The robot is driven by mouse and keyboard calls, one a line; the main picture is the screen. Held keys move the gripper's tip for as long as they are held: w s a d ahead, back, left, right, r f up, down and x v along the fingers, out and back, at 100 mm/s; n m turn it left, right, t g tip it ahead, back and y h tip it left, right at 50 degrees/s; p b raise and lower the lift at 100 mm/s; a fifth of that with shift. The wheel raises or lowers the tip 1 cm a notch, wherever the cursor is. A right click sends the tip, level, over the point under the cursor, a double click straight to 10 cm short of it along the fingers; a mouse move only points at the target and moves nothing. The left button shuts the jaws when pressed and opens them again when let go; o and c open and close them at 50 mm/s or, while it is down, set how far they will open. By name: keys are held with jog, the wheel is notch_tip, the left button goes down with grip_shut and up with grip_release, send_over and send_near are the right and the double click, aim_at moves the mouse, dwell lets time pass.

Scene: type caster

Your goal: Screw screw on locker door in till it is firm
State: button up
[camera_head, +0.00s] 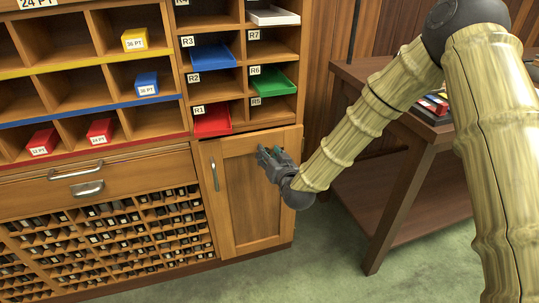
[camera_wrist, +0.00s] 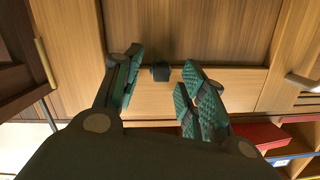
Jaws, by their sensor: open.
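The wooden locker door (camera_head: 245,210) stands closed at the lower right of the cabinet, and its frame and panel fill much of the wrist view (camera_wrist: 190,25). A small dark screw (camera_wrist: 160,72) sticks out from the door frame near the middle of the wrist view. I cannot make it out in the head view, where my gripper covers that area. My gripper (camera_head: 268,155) is in front of the upper right of the door. In the wrist view my gripper (camera_wrist: 164,62) is open, with the screw between its green-padded fingertips. No contact with the screw shows.
The door's vertical handle (camera_head: 214,174) is at its left edge. Above are open cubbies with a red tray (camera_head: 212,121), a green tray (camera_head: 272,81) and a blue tray (camera_head: 213,57). A dark wooden table (camera_head: 408,150) stands right, partly behind my arm. Green floor is clear before the door.

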jog(key=v, duration=1.1)
jog(key=shift+s+d, duration=0.25)
jog(key=shift+s, duration=0.1)
jog(key=shift+c, duration=0.2)
